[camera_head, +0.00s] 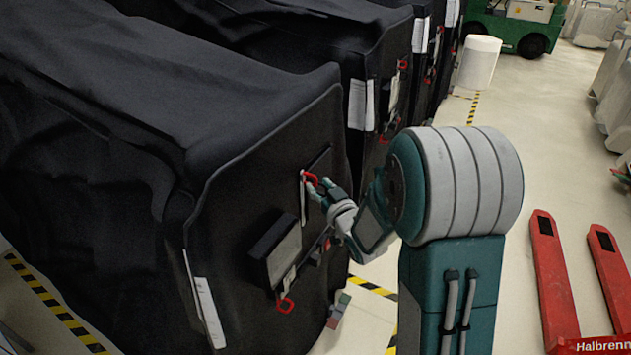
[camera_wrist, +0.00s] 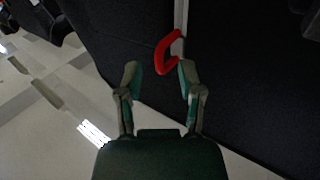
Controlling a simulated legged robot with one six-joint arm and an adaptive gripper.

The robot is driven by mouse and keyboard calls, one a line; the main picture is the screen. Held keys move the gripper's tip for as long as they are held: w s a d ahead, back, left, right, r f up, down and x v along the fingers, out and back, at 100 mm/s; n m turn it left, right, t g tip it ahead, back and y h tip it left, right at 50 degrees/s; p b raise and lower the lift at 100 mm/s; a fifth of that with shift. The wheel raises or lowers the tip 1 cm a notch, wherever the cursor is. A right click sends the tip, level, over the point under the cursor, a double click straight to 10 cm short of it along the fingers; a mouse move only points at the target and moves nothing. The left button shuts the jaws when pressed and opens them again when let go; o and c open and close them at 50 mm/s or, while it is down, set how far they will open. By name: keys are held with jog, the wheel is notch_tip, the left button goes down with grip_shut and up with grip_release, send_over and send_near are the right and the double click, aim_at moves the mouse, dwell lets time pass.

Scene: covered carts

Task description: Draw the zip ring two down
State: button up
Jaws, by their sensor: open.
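A red zip ring (camera_head: 310,178) hangs at the top of a pale zip strip (camera_head: 303,203) on the end face of the nearest black cart cover (camera_head: 235,215). My gripper (camera_head: 322,190) is at this ring with its fingers apart. In the wrist view, the red ring (camera_wrist: 168,52) lies just beyond the open fingertips of my gripper (camera_wrist: 159,70), nearer the right finger. I cannot tell whether that finger touches it. A second red ring (camera_head: 285,305) hangs lower on the same cover. No number is readable on either ring.
A dark box-like pocket (camera_head: 275,250) sticks out below the zip. More covered carts stand behind, with red parts on their faces. A red pallet jack (camera_head: 552,275) stands at right, a white cylinder (camera_head: 480,62) at the back. The aisle floor between is open.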

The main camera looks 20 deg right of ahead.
aim_at(310, 215)
jog(key=shift+w+a, duration=0.25)
jog(key=shift+w, duration=0.95)
grip_shut()
notch_tip(310, 215, down, 14)
jog(key=shift+f, duration=0.15)
